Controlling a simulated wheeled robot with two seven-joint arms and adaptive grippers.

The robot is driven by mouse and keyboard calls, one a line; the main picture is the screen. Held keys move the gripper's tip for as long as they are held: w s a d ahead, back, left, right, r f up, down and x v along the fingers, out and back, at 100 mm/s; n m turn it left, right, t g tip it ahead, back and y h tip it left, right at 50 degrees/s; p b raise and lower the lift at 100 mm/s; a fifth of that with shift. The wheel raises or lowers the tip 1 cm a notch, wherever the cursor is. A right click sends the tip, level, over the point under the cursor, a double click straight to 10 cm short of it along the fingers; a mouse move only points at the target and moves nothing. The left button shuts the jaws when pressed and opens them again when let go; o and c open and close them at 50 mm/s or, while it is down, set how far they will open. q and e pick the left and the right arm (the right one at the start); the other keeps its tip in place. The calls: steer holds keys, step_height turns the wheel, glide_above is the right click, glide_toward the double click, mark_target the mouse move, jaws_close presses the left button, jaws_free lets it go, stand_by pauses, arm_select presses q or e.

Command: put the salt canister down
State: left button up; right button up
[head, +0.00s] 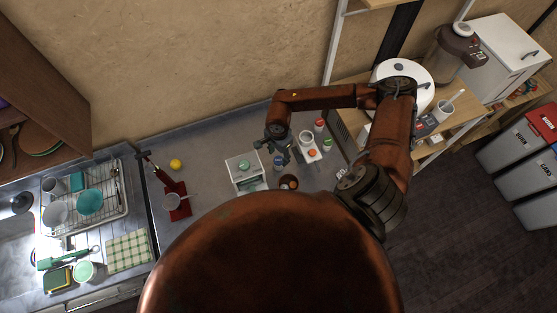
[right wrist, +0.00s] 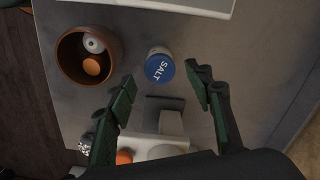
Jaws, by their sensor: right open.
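The salt canister (right wrist: 160,68) has a round blue lid marked SALT and a pale body. In the right wrist view it stands upright on the grey counter, seen from above. My right gripper (right wrist: 162,80) is open, with its green-padded fingers apart on either side and a little nearer the camera than the canister. A gap shows between the lid and each finger. In the head view my right gripper (head: 279,146) points down over the counter, with the small blue lid just below it. My left gripper is not in view.
A brown pot (right wrist: 62,55) holding a white and an orange object stands left of the canister. A white tray (head: 311,153) with jars is close by. A white box-like stand (head: 240,181) is on the left. The counter near the red press (head: 178,203) has free room.

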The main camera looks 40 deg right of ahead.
mark_target(279, 160)
step_height(279, 160, up, 7)
steer(key=b, duration=0.1)
steer(key=shift+s+f, duration=0.1)
stand_by(0.4)
